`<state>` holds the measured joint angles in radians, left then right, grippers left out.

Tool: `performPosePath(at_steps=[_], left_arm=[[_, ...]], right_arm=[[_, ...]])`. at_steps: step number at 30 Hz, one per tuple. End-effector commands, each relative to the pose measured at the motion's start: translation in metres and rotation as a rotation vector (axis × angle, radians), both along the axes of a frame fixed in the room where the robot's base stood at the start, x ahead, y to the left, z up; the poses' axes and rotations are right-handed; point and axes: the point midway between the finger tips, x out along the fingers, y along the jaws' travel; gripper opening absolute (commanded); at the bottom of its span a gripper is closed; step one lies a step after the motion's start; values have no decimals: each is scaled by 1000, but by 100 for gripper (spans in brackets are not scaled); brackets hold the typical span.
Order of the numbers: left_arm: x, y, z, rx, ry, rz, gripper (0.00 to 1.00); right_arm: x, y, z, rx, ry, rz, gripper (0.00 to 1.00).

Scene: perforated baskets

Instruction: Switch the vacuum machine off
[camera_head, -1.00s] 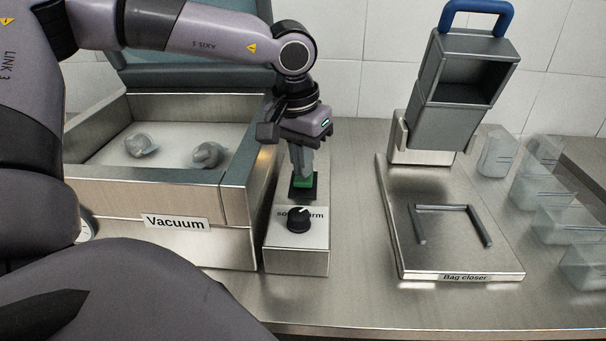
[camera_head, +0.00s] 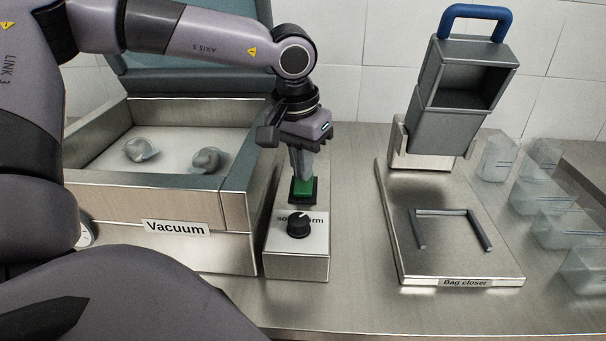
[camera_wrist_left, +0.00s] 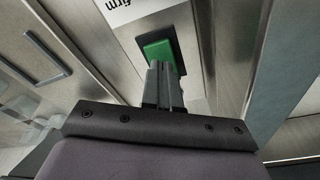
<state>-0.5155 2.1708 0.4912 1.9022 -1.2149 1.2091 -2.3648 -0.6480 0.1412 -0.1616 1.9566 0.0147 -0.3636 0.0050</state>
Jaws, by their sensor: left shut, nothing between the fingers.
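The vacuum machine (camera_head: 150,188), labelled "Vacuum", stands at the left with its lid up and two small grey lumps inside. Beside it is a metal control box (camera_head: 297,264) with a black knob (camera_head: 298,226) and a green button (camera_head: 303,188) in a black frame. My left gripper (camera_head: 301,174) points down, shut and empty, with its fingertips at the green button's back edge. In the left wrist view the shut fingertips (camera_wrist_left: 159,66) lie over the edge of the green button (camera_wrist_left: 162,52); I cannot tell whether they touch it. My right gripper is not in view.
A bag closer (camera_head: 450,262) with a blue-handled upright head (camera_head: 466,75) stands to the right. Several clear containers (camera_head: 562,228) line the right side. The counter between the control box and bag closer is free.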

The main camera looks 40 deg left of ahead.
Motion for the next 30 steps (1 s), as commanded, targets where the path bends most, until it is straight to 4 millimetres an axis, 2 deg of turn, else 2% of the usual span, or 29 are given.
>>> performPosePath(at_steps=[1, 18, 30], left_arm=[[0, 0, 8, 0, -1, 0, 0], [0, 0, 54, 0, -1, 1, 0], [0, 0, 57, 0, 0, 0, 0]], right_arm=[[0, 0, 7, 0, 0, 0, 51], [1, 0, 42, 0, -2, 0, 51], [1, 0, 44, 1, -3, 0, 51]])
